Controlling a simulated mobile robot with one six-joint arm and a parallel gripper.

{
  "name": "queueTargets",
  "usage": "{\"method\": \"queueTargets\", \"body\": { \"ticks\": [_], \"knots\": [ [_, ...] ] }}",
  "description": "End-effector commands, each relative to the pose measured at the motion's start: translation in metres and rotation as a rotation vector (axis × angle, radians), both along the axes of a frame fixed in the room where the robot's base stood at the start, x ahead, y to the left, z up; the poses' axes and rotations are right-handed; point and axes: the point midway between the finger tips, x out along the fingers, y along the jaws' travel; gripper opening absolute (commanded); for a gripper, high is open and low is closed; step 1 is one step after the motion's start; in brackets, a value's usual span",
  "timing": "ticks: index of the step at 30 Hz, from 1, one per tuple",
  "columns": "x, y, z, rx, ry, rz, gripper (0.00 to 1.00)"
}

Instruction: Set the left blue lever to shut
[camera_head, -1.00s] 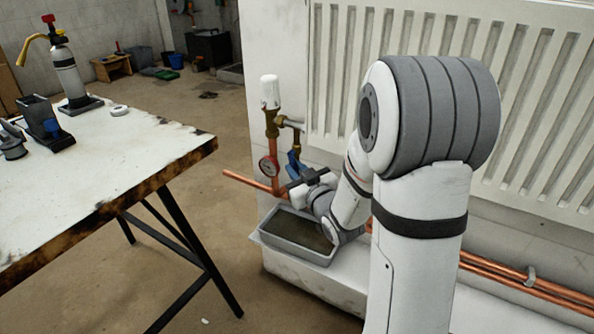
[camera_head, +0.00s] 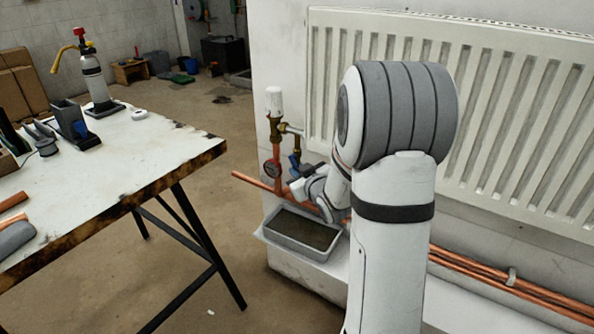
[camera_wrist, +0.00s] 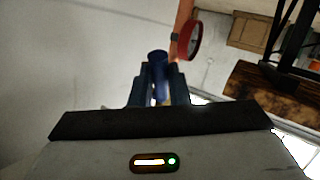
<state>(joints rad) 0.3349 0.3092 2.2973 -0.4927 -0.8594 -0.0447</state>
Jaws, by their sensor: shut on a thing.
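The blue lever (camera_head: 295,161) is on the copper and brass valve pipework at the left end of the radiator. My gripper (camera_head: 297,178) reaches it from the right, partly hidden behind my arm. In the wrist view, the blue lever (camera_wrist: 158,63) stands between the two dark fingers of my gripper (camera_wrist: 158,88), which are shut on it. The lever's pivot and exact angle are hidden. No second blue lever can be made out.
A red-rimmed gauge (camera_head: 271,168) sits on the pipe close left of my gripper; it also shows in the wrist view (camera_wrist: 190,40). A grey water tray (camera_head: 300,235) lies below. The radiator (camera_head: 500,110) is behind my arm, and a workbench (camera_head: 120,165) stands left.

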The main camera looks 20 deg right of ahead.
Motion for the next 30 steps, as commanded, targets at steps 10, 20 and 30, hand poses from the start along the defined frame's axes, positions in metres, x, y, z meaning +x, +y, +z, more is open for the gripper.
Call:
{"method": "queueTargets", "body": {
  "ticks": [10, 20, 30],
  "knots": [
    [0.0, -0.004, 0.002, -0.004, -0.006, -0.001, 0.33],
    [-0.003, -0.006, 0.002, -0.004, -0.005, -0.005, 0.37],
    [-0.052, -0.008, 0.015, -0.004, -0.006, -0.006, 0.37]
  ]
}}
